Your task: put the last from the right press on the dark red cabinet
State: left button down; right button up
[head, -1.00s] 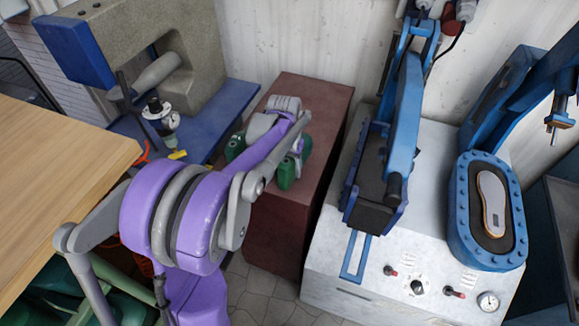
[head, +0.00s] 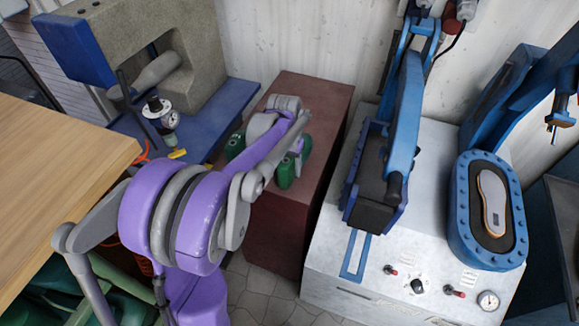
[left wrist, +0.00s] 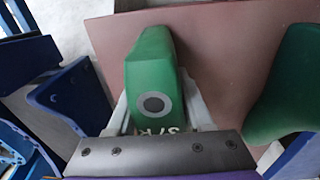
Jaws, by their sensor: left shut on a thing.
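A green last (left wrist: 150,75) with a round grey disc and white lettering sits between the fingers of my left gripper (left wrist: 157,112), which is shut on it. In the head view this last (head: 287,172) is over the top of the dark red cabinet (head: 318,105), near its right side. I cannot tell whether it touches the top. A second green last (head: 235,146) stands on the cabinet's left part; it also shows at the right of the left wrist view (left wrist: 288,85). The right press (head: 458,215) holds a sole on its pad. My right gripper is out of view.
The left press (head: 352,203), with an empty dark pad, stands on the white machine housing (head: 330,255) right of the cabinet. A blue bench (head: 205,135) with a grey machine is left of it. A wooden table (head: 60,160) fills the near left. The cabinet's back is clear.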

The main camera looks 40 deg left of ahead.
pick_arm(q)
jog(key=shift+f, duration=0.3)
jog(key=shift+c, duration=1.1)
grip_release()
jog(key=r, duration=1)
jog(key=shift+s+a+r, duration=0.2)
jog(key=shift+s+r, duration=0.1)
jog(key=shift+r, duration=0.1)
